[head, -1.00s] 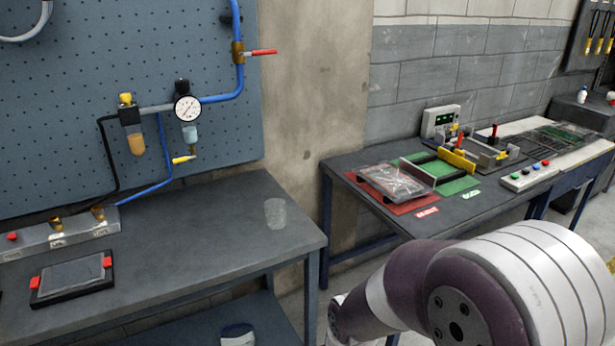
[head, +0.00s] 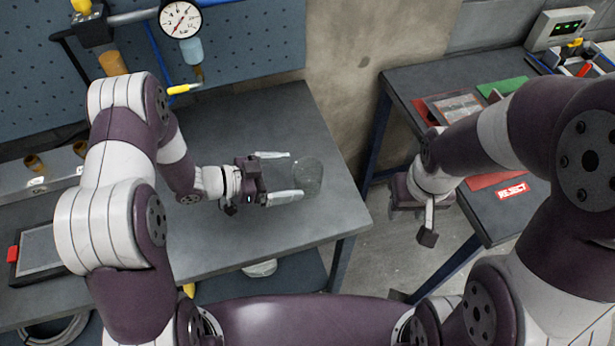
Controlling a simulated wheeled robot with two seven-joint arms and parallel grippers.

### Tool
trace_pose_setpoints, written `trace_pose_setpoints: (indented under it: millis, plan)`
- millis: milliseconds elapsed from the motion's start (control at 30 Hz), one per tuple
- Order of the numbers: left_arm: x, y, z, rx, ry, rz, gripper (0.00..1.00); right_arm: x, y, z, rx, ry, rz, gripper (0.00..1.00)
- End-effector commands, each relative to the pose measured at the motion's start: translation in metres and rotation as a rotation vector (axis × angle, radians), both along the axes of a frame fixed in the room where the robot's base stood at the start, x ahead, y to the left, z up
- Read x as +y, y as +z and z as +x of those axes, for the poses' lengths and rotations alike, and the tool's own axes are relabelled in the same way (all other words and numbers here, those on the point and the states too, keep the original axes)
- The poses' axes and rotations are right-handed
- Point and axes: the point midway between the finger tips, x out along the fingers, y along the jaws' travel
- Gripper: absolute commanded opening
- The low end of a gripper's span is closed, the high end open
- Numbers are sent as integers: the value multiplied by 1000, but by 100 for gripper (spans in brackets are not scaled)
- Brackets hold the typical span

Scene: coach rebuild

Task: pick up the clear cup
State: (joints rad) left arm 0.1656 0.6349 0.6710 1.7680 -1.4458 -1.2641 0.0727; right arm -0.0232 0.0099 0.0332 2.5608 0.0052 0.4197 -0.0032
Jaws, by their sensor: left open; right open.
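The clear cup (head: 309,177) stands upright near the right end of the left workbench. My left gripper (head: 281,175) is open, its two pale fingers pointing right at the cup. The tips reach the cup's left side, one towards the back and one towards the front. I cannot tell whether they touch it. My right gripper (head: 428,222) hangs beside the right table, away from the cup. Its fingers are partly hidden by its own wrist.
The left workbench (head: 235,125) is bare around the cup, with its right edge close by. A black-framed device (head: 40,253) lies at the left. A pressure gauge (head: 181,20) hangs behind. The right table (head: 408,84) holds trays and a REJECT label (head: 511,190).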

Motion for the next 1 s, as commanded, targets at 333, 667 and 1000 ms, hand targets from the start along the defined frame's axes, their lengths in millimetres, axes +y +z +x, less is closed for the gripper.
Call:
trace_pose_setpoints:
  millis: [333,667,1000]
  plan:
    - [-47,-13,21,1,-2,3,100,0,19,0,0,0,0,43]
    - [-54,-17,25,-2,2,4,87,0,18,0,0,0,0,43]
    - [-54,-17,24,-2,2,4,48,0,18,0,0,0,0,43]
